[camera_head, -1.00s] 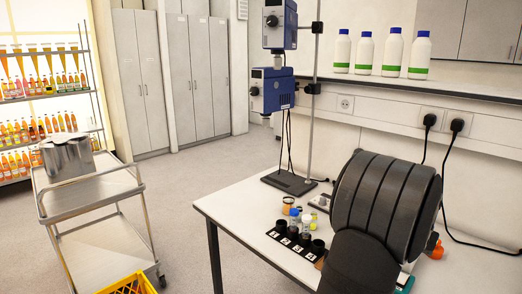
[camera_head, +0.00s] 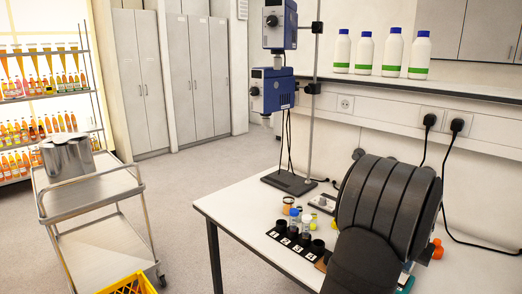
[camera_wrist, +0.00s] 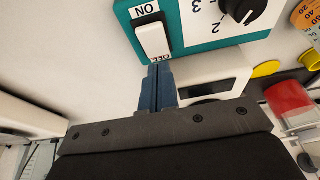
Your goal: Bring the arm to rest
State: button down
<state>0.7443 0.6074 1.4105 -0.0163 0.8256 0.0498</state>
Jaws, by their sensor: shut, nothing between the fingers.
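My gripper (camera_wrist: 158,85) shows in the wrist view with its two blue fingers pressed together and nothing between them. The fingertips appear just in front of a teal-edged device that has a white rocker switch (camera_wrist: 153,40) marked ON and OFF and a black dial (camera_wrist: 243,8). I cannot tell whether they touch the switch. In the head view my dark arm covers the right part of the white table (camera_head: 240,200) and hides the gripper and most of the teal device.
A numbered black rack (camera_head: 291,244) with several vials stands on the table. A stirrer stand (camera_head: 290,183) is behind it. White bottles (camera_head: 391,52) line the wall shelf. A steel trolley (camera_head: 95,190) with a pot (camera_head: 68,157) and a yellow crate (camera_head: 128,284) are at left.

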jog(key=shift+f, duration=0.95)
jog(key=shift+r, duration=0.1)
notch_tip(320, 180, up, 17)
jog(key=s+a+g+y, duration=0.1)
jog(key=s+a, duration=0.2)
jog(key=shift+w+d+f, duration=0.1)
jog(key=shift+w+f, duration=0.05)
jog(key=shift+f, duration=0.65)
jog(key=shift+w+d+f, duration=0.1)
jog(key=shift+d+f, duration=0.05)
jog(key=shift+f, duration=0.6)
jog(key=shift+w+d+f, duration=0.1)
jog(key=shift+w+f, duration=0.05)
jog(key=shift+f, duration=0.65)
